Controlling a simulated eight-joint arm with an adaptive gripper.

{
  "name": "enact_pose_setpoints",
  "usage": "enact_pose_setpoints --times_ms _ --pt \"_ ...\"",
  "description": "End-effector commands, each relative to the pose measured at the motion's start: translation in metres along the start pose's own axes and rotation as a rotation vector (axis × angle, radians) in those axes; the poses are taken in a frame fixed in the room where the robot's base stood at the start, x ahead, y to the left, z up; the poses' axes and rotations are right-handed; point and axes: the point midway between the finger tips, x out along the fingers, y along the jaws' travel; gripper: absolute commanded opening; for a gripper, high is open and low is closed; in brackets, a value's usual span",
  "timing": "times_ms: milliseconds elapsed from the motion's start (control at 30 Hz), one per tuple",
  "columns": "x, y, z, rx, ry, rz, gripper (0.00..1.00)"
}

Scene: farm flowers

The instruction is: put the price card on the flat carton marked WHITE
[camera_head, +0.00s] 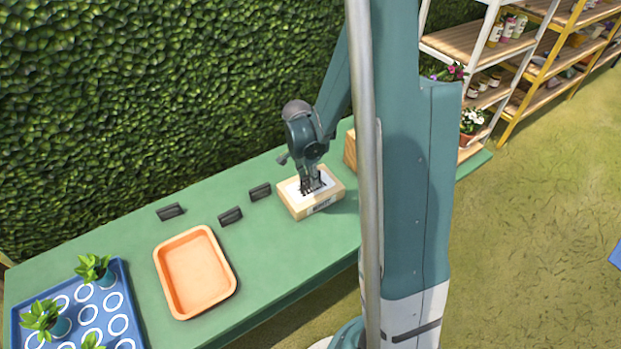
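A flat, light tan carton (298,209) with a whitish top sits on the green table. A small dark marking shows on its front side, too small to read. My gripper (313,187) points down over the carton's top, its fingertips at or just above the surface. Dark shapes at the fingertips blend with the fingers, so I cannot tell whether a card is between them or whether they are open. Three small dark pieces lie left of the carton: a near one (260,192), a middle one (230,216) and a far left one (170,211). I cannot tell whether any is a price card.
An orange tray (163,272) stands empty on the table (262,250). A blue tray (121,290) with white rings and green potted plants is at the lower left. A wooden block (350,150) stands behind the carton, partly hidden by my arm. A hedge borders the back.

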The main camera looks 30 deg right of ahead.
Motion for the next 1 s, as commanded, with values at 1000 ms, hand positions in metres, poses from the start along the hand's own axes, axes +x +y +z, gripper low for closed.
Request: enact_pose_setpoints --times_ms 1000 --pt "-0.105 0.000 0.000 0.000 0.000 0.000 0.24"
